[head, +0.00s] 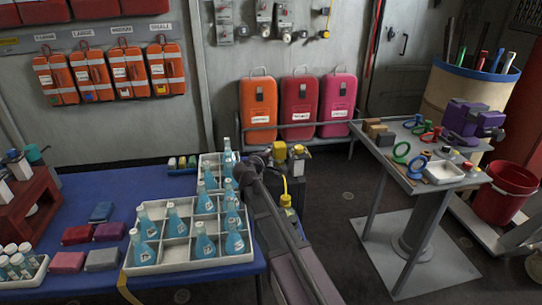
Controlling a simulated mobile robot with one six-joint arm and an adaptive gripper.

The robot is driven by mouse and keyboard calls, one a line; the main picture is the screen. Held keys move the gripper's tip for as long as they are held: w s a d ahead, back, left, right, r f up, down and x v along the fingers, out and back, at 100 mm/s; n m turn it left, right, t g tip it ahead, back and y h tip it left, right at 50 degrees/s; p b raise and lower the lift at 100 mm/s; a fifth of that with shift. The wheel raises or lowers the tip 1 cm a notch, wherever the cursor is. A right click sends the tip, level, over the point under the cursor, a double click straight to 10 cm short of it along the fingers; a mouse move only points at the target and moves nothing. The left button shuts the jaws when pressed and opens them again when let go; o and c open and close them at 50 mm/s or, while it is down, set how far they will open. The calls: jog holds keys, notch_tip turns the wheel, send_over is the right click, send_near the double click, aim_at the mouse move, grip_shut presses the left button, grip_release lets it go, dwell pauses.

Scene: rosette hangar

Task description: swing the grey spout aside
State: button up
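I cannot pick out the grey spout for certain. A yellow and grey fitting (298,158) stands just right of the end of my arm, above a yellow bottle (286,201) with a yellow hose. A thin grey bar runs to the right behind this fitting; I cannot tell whether it belongs to it. My arm rises from the bottom middle of the head view, and its dark end (253,168) is beside the white bottle crate. The fingers of my gripper are not clear here, and I cannot tell whether they touch anything.
The white crate (154,268) with several blue bottles sits on the blue table (118,214), close left of my arm. A grey table (390,163) with rings and a white tray stands right. A red bucket (504,194) stands beyond it. Dark floor lies between the tables.

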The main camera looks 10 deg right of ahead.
grip_shut()
